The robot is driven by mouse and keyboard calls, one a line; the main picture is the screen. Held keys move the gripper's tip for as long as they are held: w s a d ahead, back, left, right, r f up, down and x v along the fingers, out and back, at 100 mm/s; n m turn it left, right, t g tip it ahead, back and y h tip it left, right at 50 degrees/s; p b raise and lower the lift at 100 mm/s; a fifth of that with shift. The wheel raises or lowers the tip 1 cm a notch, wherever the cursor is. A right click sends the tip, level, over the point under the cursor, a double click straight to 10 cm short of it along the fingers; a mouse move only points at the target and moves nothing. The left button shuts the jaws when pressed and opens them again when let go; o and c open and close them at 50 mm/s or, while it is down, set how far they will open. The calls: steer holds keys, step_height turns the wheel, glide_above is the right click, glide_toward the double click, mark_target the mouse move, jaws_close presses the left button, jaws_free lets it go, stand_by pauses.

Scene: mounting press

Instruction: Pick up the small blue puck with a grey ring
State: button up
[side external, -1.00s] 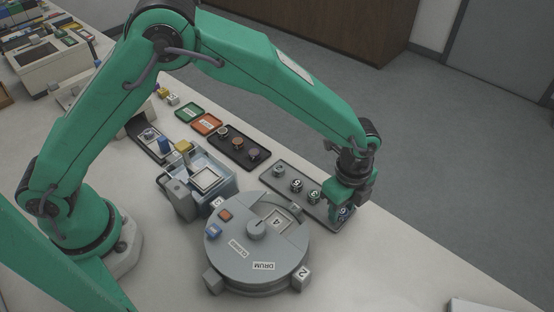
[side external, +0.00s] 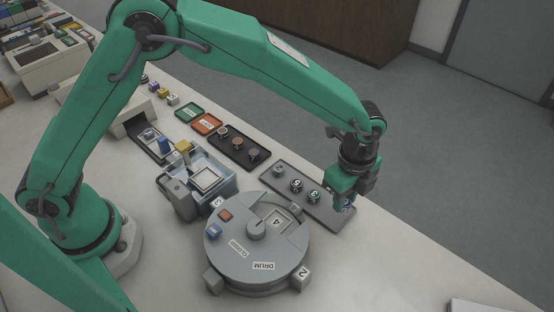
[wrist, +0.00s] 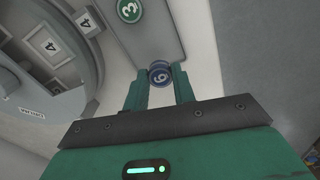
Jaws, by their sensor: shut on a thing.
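The small blue puck with a grey ring (wrist: 159,75) is between my gripper's fingertips in the wrist view, with a pale number on its top. In the side view the puck (side external: 348,206) shows just under my gripper (side external: 345,200), at the right end of the dark grey tray (side external: 330,217). My gripper (wrist: 160,85) is shut on the puck. In the side view the puck looks slightly above the tray; the fingers partly hide it.
The round grey drum (side external: 240,250) stands in front of the tray. A black tray (side external: 262,163) with brownish pucks lies further left.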

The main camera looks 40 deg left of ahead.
steer(key=s+d+r, duration=0.4)
steer(key=s+r, duration=0.3)
steer(key=s, duration=0.4)
steer(key=shift+d+r, duration=0.15)
steer(key=shift+r, duration=0.1)
